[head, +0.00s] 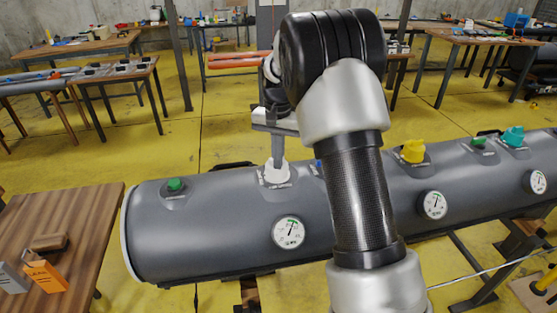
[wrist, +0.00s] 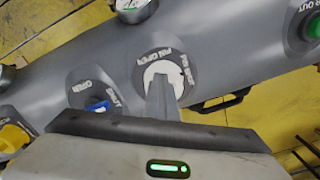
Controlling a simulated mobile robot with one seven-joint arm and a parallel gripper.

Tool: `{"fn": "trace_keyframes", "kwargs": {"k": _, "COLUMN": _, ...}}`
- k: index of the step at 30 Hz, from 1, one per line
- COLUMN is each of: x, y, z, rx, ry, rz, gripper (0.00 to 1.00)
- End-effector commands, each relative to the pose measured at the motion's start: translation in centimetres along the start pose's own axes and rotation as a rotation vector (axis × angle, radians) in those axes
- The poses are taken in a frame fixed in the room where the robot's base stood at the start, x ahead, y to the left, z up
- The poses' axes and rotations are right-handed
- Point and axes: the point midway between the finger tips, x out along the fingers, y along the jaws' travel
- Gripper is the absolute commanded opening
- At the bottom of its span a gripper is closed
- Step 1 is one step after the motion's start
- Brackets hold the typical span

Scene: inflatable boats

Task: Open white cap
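The white cap (head: 276,173) sits on top of the grey inflatable tube (head: 230,215), left of my arm in the head view. In the wrist view the white cap (wrist: 157,69) is a round disc inside a dark ring with white lettering. My gripper (head: 278,160) points down at the cap, its tips at or against it. In the wrist view my gripper (wrist: 160,82) shows its fingers close together with no gap, covering the cap's middle. Whether a part of the cap is between the fingers is hidden.
A green valve (head: 175,184), a yellow cap (head: 412,151), a teal cap (head: 513,136) and pressure gauges (head: 289,232) line the tube. A blue cap (wrist: 97,106) is close to my gripper. A wooden table (head: 85,215) stands at left. Yellow floor is open behind.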

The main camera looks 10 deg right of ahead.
Motion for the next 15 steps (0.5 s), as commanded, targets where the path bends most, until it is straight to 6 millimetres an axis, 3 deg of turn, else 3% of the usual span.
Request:
{"fn": "trace_keyframes", "kwargs": {"k": 1, "x": 0.8, "y": -0.3, "z": -0.6, "rx": 0.000, "ry": 0.009, "rz": -0.004, "gripper": 0.00}}
{"fn": "trace_keyframes", "kwargs": {"k": 15, "x": -0.3, "y": -0.9, "z": -1.7, "rx": 0.001, "ry": 0.018, "rz": -0.008, "gripper": 0.00}}
